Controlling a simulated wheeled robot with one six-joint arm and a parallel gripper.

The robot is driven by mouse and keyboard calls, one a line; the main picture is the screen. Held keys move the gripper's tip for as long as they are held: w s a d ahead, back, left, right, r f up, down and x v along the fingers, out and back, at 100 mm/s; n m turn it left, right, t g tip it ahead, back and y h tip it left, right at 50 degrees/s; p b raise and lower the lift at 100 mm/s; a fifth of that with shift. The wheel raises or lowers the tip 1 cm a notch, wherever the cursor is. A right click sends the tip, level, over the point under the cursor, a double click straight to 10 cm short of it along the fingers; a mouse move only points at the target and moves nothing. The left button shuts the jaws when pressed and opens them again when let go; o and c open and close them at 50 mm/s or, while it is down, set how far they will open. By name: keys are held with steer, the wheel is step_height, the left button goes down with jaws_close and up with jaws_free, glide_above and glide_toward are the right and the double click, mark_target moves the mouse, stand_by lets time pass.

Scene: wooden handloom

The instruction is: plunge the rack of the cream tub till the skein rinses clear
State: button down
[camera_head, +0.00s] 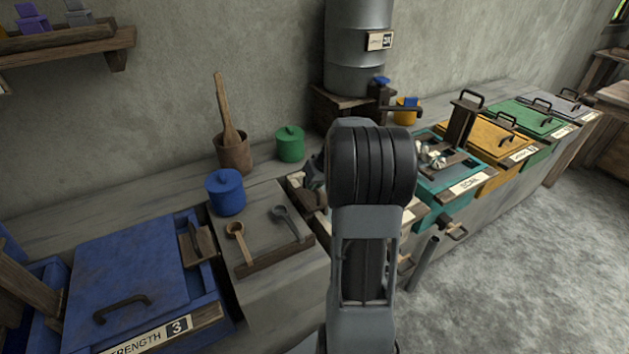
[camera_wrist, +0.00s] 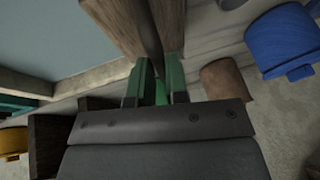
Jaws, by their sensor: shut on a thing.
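The cream tub (camera_head: 416,215) is mostly hidden behind my arm in the camera_head view; a strip of its front shows right of the arm. In the wrist view its pale rim (camera_wrist: 88,82) borders a flat blue-grey surface (camera_wrist: 55,40), which looks like liquid. My gripper (camera_wrist: 158,68) is shut on a dark bar (camera_wrist: 150,30) between two wooden pieces, which appears to be the rack's handle. A dark part of my gripper (camera_head: 314,171) shows left of the arm. I see no skein, so the rinse colour cannot be told.
A teal tub (camera_head: 450,205) with an upright rack stands right, then yellow and green lidded tubs. Left are a blue tub (camera_head: 125,270), two spoons on a board, a blue pot (camera_head: 226,193), a wooden mortar (camera_head: 234,155) and a green pot (camera_head: 290,145). A metal barrel (camera_head: 358,65) stands behind.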

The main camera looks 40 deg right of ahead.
steer(key=shift+s+f+b, duration=0.1)
steer(key=shift+f+b, duration=0.4)
steer(key=shift+f, duration=0.7)
steer(key=c, duration=1.4)
jaws_free()
steer(key=shift+f, duration=0.1)
steer(key=shift+o, duration=1.4)
steer(key=shift+r, duration=0.6)
steer(key=p+v, duration=0.1)
steer(key=v, duration=1.2)
steer(key=shift+p, duration=0.4)
steer(key=shift+d+f, duration=0.1)
steer(key=shift+f, duration=0.05)
